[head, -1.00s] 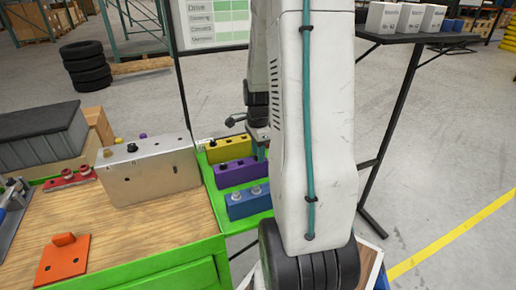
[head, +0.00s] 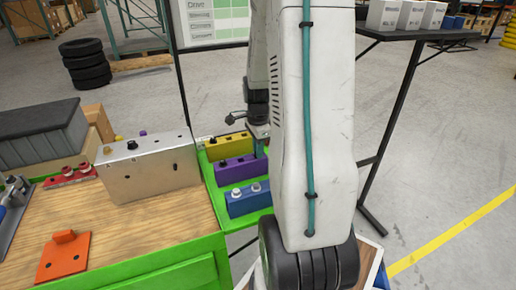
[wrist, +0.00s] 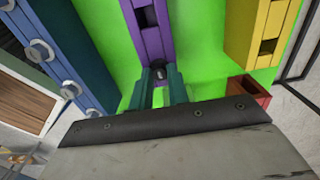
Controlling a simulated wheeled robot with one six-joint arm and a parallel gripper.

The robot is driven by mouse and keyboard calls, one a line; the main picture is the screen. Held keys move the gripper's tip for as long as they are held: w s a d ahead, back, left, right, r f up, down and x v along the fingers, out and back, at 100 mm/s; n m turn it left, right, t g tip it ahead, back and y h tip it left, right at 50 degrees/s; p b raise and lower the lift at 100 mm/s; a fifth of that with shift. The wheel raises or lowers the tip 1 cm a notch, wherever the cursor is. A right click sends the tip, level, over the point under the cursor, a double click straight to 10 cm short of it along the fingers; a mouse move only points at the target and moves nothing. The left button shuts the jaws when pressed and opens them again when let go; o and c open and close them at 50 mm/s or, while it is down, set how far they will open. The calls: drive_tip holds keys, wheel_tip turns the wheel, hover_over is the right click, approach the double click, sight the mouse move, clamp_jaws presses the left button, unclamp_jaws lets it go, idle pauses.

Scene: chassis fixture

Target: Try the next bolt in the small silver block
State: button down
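A silver block (head: 150,172) stands on the wooden bench top, left of centre in the head view. Its top carries a brass-coloured bolt and a dark one, with dark holes to the right. My gripper (wrist: 159,75) is over the purple block (wrist: 146,42), its two teal fingers either side of a dark bolt head (wrist: 158,72). Whether the fingers press on the bolt is unclear. In the head view, the purple block (head: 235,170) shows another dark bolt at its left end, and my arm hides part of the gripper.
A yellow block (head: 228,147) and a blue block (head: 248,199) with silver bolts flank the purple one on the green surface (head: 213,190). An orange plate (head: 64,257) lies at the bench front. A red part (wrist: 250,92) is right of my gripper.

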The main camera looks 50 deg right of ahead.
wheel_tip(320, 180, up, 8)
drive_tip(key=shift+r, duration=0.25)
idle(0.7)
